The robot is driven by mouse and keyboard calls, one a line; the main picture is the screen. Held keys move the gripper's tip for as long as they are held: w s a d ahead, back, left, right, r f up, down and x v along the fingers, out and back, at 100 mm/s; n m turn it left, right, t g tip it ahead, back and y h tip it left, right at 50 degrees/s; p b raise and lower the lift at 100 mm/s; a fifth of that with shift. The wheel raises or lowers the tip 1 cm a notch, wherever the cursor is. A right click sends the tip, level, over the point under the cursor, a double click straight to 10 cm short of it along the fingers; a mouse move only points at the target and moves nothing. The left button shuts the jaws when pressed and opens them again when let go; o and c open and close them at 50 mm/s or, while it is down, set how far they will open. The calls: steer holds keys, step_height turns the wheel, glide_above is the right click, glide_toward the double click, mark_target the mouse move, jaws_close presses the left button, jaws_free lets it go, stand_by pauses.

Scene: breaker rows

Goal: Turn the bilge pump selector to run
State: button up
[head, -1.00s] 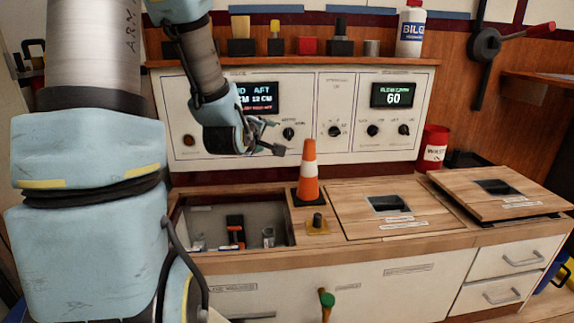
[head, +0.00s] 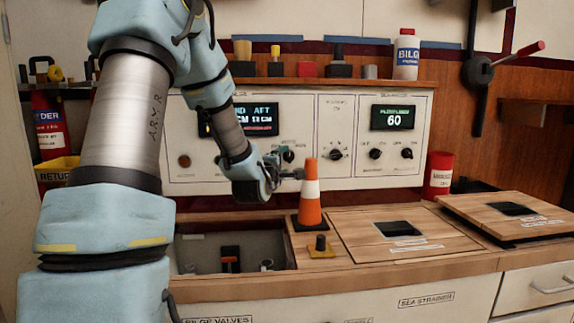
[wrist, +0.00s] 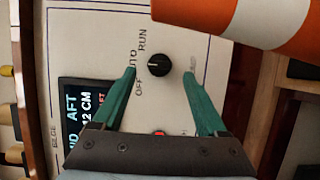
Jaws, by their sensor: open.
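The black round selector knob (wrist: 159,64) sits on the white panel, with OFF, AUTO and RUN printed around its left side in the wrist view. I cannot clearly tell which word its pointer faces. In the head view the knob (head: 289,156) shows just above my gripper (head: 290,170), partly crowded by it. In the wrist view my gripper (wrist: 160,72) is open, its two green fingers apart with the knob between them in the picture. I cannot tell how far the tips are from the panel. No finger visibly touches the knob.
An orange and white cone (head: 310,195) stands on the counter close to the right of my gripper; it also fills the upper right of the wrist view (wrist: 235,20). An open counter bay (head: 205,245) lies below. A red button (wrist: 159,133) shows near the gripper's base.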

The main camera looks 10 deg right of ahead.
mark_target(288, 157)
steer(key=shift+b+x, duration=0.3)
steer(key=shift+x, duration=1.5)
jaws_close()
